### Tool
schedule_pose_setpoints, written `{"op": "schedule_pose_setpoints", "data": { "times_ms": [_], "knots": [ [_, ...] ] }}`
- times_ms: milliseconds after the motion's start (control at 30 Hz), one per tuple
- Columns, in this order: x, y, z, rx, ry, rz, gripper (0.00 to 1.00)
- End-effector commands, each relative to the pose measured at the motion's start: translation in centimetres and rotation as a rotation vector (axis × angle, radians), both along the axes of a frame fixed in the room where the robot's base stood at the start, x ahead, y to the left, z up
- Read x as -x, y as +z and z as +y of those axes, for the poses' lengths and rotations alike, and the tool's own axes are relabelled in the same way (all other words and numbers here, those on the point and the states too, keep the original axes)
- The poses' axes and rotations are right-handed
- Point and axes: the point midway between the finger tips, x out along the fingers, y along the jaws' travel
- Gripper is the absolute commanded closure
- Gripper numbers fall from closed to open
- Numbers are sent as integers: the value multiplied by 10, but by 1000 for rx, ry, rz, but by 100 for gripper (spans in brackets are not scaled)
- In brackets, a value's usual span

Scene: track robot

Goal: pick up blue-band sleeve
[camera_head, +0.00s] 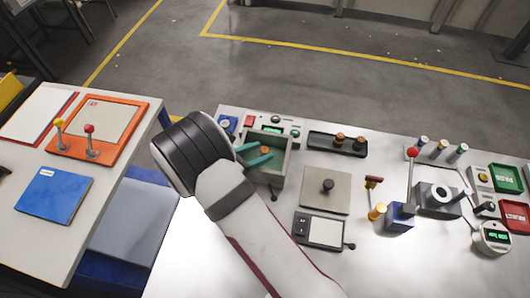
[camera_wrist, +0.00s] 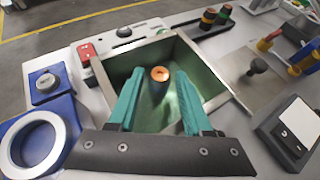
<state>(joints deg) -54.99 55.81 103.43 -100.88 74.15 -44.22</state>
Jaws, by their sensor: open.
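Several small pale upright cylinders stand at the right of the bench in the head view. The leftmost, which seems to carry a blue band (camera_head: 421,143), looks like the blue-band sleeve; it is too small to be sure. My gripper (camera_head: 256,153) is open, well to its left, with its teal fingers over a square green-lined bin (camera_head: 287,163). In the wrist view my gripper (camera_wrist: 160,82) has its fingers spread on either side of a dark cylinder with an orange top (camera_wrist: 159,74) in the bin. No blue band shows on that cylinder.
A dark tray (camera_head: 323,144) with small cylinders lies right of the bin. Green PASS and red REJECT bins line the right edge.

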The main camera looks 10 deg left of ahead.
Motion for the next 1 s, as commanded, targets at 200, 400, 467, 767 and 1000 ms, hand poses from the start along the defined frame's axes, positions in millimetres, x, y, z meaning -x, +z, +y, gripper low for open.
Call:
{"op": "schedule_pose_setpoints", "data": {
  "times_ms": [200, 400, 467, 767, 1000],
  "knots": [
    [-8, -5, -5, -2, 1, 0, 50],
    [-8, -5, -5, -2, 0, 0, 72],
    [-8, -5, -5, -2, 0, 0, 82],
    [-8, -5, -5, -2, 0, 0, 100],
    [-8, 0, -5, -2, 0, 0, 100]
  ]
}}
